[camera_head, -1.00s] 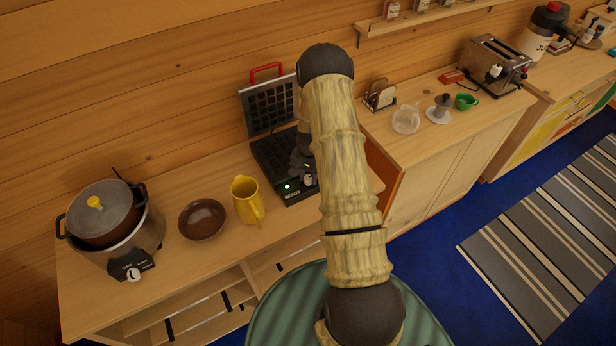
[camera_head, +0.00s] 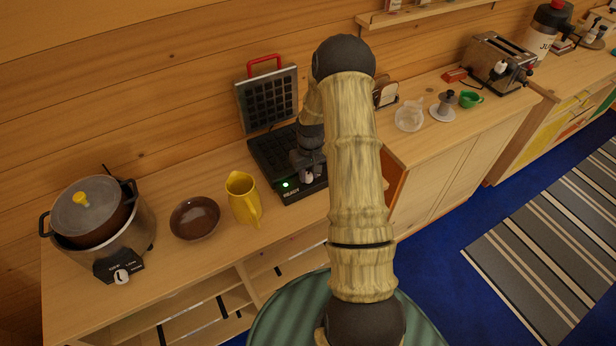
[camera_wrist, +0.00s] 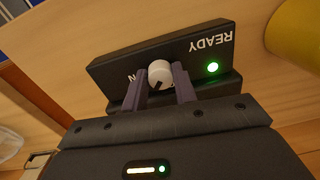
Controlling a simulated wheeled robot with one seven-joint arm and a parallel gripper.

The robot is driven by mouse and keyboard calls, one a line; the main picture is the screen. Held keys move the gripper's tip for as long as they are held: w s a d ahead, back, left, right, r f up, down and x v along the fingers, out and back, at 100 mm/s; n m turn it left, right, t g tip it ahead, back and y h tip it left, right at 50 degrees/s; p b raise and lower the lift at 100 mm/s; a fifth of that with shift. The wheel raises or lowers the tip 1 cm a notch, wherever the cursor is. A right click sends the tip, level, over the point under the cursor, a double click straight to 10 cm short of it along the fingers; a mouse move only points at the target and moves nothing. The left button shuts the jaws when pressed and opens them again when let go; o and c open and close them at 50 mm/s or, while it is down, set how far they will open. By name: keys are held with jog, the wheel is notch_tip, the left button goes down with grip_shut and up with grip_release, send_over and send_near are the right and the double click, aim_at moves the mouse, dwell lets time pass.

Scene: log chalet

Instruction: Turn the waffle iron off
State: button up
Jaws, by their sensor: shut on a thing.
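The waffle iron (camera_head: 272,158) stands open on the wooden counter, its black lid raised and a red handle (camera_head: 264,62) on top. Its front panel (camera_wrist: 208,46) bears the word READY and a lit green light (camera_wrist: 213,67). A white round knob (camera_wrist: 160,73) with a dark pointer mark sits on that panel, partly between my fingers. A letter beside it is partly hidden by a finger. My gripper (camera_wrist: 161,82) is shut on the knob, one finger on each side. In the head view my gripper (camera_head: 307,175) is at the right of the iron's front, partly behind my arm.
A yellow jug (camera_head: 243,198) stands just left of the iron, close to its front. A brown bowl (camera_head: 195,218) and a pot on a cooker (camera_head: 95,220) are further left. A toast rack (camera_head: 386,93) and glass jug (camera_head: 409,116) stand on the right counter.

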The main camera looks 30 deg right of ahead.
jog(key=n, duration=0.2)
jog(key=n+b, duration=0.1)
jog(key=shift+w+d+r+n, duration=0.1)
jog(key=shift+w+r+n, duration=0.1)
jog(key=shift+w+n, duration=0.2)
jog(key=n, duration=0.4)
jog(key=shift+r+n, duration=0.1)
jog(key=shift+n, duration=0.3)
jog(key=o, duration=1)
jog(key=shift+s, duration=0.1)
jog(key=shift+s, duration=0.1)
